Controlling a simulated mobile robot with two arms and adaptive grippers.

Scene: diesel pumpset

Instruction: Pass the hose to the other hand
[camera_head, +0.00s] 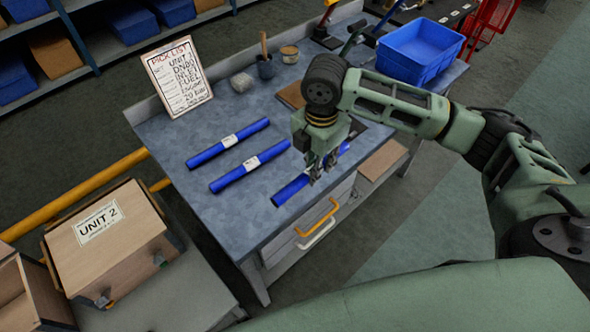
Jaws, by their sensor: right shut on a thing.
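Three blue hoses show on the grey-blue workbench (170,133). The far hose (208,154) and the middle hose (235,176) lie side by side, each with a white label. The near hose (290,190) is close to the bench's front edge. My right gripper (317,178) points down over the near hose and is shut on it; the gripper covers the middle of that hose. Whether the hose touches the bench or is slightly raised, I cannot tell. My left gripper is not in view.
A pick list board (180,78) stands at the bench's back left. A dark cup (266,68), a tin (289,54) and a blue bin (418,52) sit along the back. A wooden box marked UNIT 2 (135,255) stands at left, near a yellow rail (75,195).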

